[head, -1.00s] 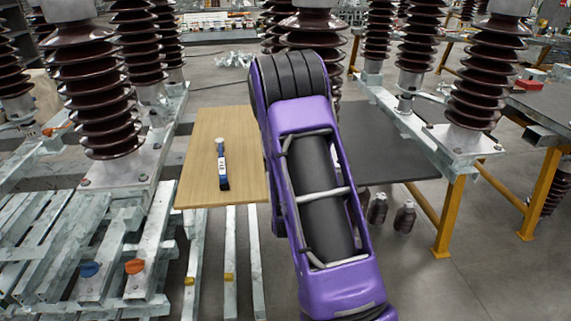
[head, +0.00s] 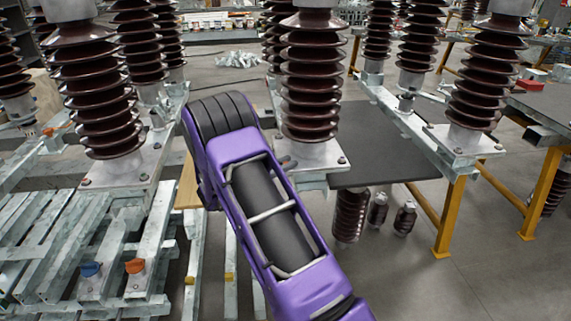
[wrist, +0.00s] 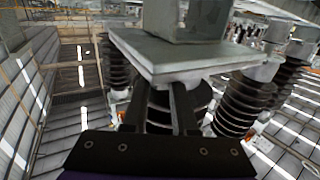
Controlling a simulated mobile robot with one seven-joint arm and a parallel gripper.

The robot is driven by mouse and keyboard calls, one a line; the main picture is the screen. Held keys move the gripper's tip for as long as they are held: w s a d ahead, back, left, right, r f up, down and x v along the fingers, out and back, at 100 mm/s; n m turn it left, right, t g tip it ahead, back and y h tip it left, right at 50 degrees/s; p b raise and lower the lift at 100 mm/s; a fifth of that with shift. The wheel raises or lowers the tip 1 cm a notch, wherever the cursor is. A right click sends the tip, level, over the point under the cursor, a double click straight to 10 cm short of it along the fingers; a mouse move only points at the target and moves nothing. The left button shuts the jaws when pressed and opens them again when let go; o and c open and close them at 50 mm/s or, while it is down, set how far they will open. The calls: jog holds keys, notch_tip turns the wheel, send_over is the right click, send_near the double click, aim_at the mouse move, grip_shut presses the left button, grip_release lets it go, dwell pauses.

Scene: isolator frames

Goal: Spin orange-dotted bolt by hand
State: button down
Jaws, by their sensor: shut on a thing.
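An orange-topped bolt-like fitting (head: 134,266) stands on the steel frame at the lower left of the head view; I take it for the orange-dotted bolt. A blue-topped one (head: 90,269) stands to its left. In the head view my purple arm hides my gripper. In the wrist view my gripper (wrist: 167,88) shows as two dark fingers reaching forward from a black body. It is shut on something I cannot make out. A grey plate with a block on it (wrist: 175,52) fills the view just past the fingertips; I cannot tell if they touch.
Tall brown ribbed insulators (head: 100,95) stand at left, centre (head: 312,90) and right (head: 485,90). A dark table top (head: 385,155) is right of my arm. Smaller insulators (head: 350,215) stand below it. Grey floor lies open at lower right (head: 430,285).

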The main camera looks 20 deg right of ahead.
jog(key=m+g, duration=0.2)
jog(key=g, duration=0.1)
jog(key=m+g, duration=0.2)
jog(key=g, duration=0.2)
jog(key=shift+m, duration=0.3)
jog(key=shift+m+g+y, duration=0.7)
jog(key=shift+m+g, duration=0.9)
jog(key=shift+g, duration=0.8)
jog(key=shift+d+r+m+g+y, duration=0.1)
jog(key=shift+m+g+y, duration=0.55)
jog(key=shift+g, duration=0.35)
jog(key=c, duration=0.7)
grip_release()
jog(key=shift+n+t+h, duration=0.45)
jog(key=shift+t, duration=0.25)
